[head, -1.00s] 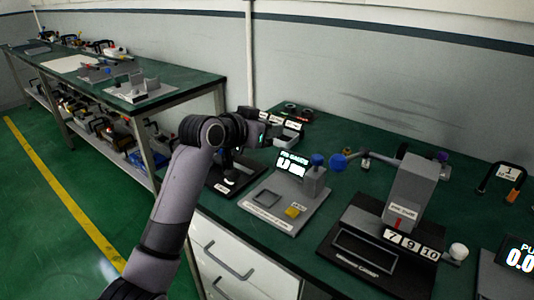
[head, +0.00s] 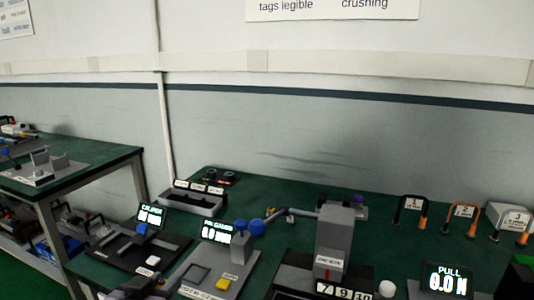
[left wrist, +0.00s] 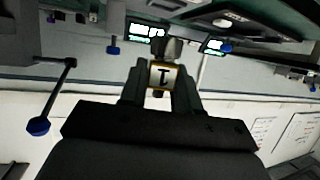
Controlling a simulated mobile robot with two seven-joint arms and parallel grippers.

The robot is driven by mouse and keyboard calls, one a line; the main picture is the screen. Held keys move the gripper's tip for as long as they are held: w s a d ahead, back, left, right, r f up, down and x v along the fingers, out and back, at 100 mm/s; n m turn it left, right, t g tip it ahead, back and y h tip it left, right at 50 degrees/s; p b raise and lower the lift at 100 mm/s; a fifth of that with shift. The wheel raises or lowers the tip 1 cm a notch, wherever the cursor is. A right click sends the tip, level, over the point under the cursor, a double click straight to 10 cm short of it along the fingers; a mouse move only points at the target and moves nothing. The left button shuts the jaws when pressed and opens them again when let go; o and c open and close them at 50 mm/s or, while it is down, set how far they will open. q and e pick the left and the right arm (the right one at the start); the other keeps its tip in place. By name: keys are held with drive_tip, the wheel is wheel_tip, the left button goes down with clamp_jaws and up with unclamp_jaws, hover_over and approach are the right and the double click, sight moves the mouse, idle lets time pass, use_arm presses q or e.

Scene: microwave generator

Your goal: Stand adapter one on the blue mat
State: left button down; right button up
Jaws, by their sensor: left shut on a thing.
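In the left wrist view, my left gripper (left wrist: 160,88) is shut on adapter one (left wrist: 162,74). A white tag with a 1 and yellowish edges shows between the fingers, and a grey metal end sticks out beyond them. The wrist picture looks upside down, so I cannot tell the adapter's true tilt. It is held clear of the bench. I see no blue mat in either view. My right gripper is not in view.
The green bench (head: 290,210) holds a caliper station (head: 125,252), a gauge station with a display (head: 215,262), a crimp press (head: 335,245) and a pull-force display (head: 447,281). Tagged cable loops (head: 463,217) stand at the right. A labelled grey tray (head: 192,200) is at the back left.

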use_arm(q)
drive_tip(key=s+a+f+n+y, duration=0.1)
drive_tip(key=s+f, duration=0.5)
drive_tip(key=s, duration=0.3)
drive_tip(key=shift+s+a+f, duration=0.25)
drive_tip(key=shift+f, duration=0.05)
